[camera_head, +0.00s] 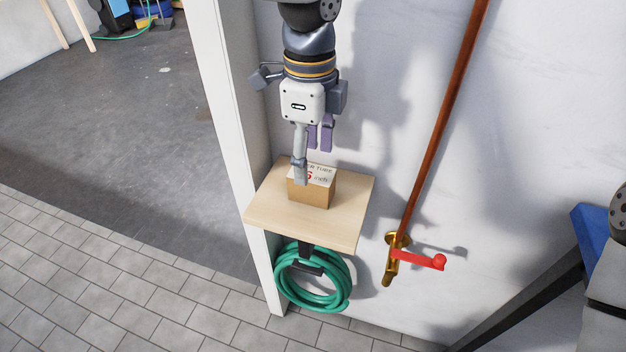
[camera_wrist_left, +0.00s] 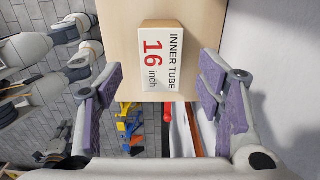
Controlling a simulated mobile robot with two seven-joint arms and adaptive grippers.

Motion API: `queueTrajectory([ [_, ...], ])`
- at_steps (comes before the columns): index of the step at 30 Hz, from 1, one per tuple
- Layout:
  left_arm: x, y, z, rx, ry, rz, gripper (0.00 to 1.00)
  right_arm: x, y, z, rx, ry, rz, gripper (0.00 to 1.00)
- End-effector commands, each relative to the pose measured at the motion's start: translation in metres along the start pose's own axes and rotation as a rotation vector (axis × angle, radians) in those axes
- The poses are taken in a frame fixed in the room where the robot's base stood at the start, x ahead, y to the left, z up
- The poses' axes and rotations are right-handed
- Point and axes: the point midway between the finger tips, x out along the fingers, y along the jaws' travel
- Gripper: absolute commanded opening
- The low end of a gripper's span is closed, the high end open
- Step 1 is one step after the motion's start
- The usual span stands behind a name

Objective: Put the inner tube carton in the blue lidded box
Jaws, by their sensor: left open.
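The inner tube carton (camera_head: 318,190) is a small brown box with a white printed label, standing on a light wooden shelf (camera_head: 345,215). In the left wrist view the carton (camera_wrist_left: 163,62) shows its "INNER TUBE 16 inch" label beyond the fingers. My left gripper (camera_head: 312,158) is open and empty just above the carton, pointing down; one finger overlaps the carton in the head view. The wrist view shows its purple-padded fingers (camera_wrist_left: 162,98) spread wide, with the carton between their lines. I cannot make out the blue lidded box for certain. My right gripper is out of frame.
A wall lies behind the shelf, with a copper pipe (camera_head: 440,130) and red-handled tap (camera_head: 420,258) to its right. A green hose (camera_head: 285,290) hangs below the shelf. A white post (camera_head: 225,120) stands left. A partly hidden blue surface (camera_head: 588,228) shows at the right edge.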

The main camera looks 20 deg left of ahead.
Motion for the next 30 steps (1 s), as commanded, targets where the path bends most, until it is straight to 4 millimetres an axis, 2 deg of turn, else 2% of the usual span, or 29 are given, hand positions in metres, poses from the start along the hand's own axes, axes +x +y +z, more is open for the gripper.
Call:
queueTrajectory([
  [7,0.045,0.0,-0.002,0.001,0.0,0.002,0.61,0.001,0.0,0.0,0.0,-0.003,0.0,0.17],
  [15,0.05,-0.001,-0.002,0.0,0.0,-0.002,0.61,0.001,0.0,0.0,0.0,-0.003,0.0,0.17],
  [22,0.05,-0.001,-0.002,0.0,0.0,-0.002,0.09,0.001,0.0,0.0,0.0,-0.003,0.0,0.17],
  [23,0.05,-0.001,-0.002,0.0,0.0,-0.002,0.05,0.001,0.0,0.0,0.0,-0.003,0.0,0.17],
  [25,0.05,-0.001,-0.002,0.0,0.0,-0.002,0.05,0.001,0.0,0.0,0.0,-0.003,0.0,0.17],
  [26,0.05,-0.001,-0.002,0.0,0.0,-0.002,0.0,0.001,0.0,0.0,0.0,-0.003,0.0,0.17],
  [30,0.049,-0.001,-0.002,0.0,0.0,-0.002,0.0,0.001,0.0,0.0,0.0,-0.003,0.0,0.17],
])
